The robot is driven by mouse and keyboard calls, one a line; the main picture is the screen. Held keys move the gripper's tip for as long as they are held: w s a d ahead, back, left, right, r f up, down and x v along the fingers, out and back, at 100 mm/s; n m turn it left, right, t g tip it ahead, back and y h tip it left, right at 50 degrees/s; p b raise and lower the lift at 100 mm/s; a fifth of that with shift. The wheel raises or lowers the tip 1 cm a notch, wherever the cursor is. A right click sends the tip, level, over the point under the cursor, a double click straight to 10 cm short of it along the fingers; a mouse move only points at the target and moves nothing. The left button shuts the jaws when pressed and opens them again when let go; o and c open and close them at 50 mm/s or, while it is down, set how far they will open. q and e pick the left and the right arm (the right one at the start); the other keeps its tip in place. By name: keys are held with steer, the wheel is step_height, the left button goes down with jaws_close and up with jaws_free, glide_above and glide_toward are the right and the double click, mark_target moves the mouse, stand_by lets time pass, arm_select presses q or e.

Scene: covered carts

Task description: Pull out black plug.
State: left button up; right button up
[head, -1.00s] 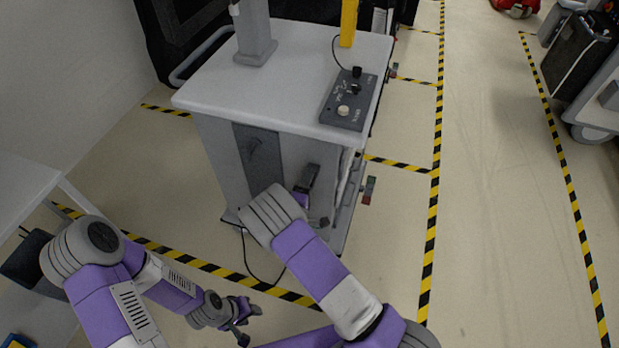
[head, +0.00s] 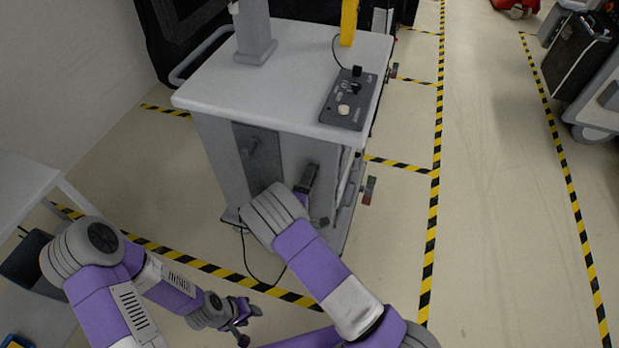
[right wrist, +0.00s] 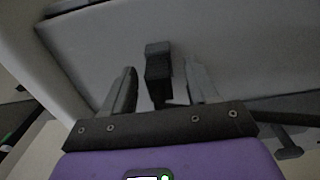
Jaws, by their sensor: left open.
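The black plug (right wrist: 159,82) sits in a dark socket on the grey side of the cart (head: 222,165), seen in the right wrist view. My right gripper (right wrist: 161,70) is open, with one finger on each side of the plug and a visible gap on both sides. In the head view my right gripper (head: 309,178) is at the cart's front panel, low down, and the plug cannot be made out there. My left gripper (head: 241,322) is open and empty, low over the floor in front of the cart.
The cart's white top (head: 290,75) carries a dark control box (head: 348,98) and a grey post (head: 254,35). A black cable (head: 250,262) hangs from the cart to the floor. A white table (head: 22,188) stands at the left.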

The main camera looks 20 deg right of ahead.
jaws_close()
steer(key=shift+v, duration=3)
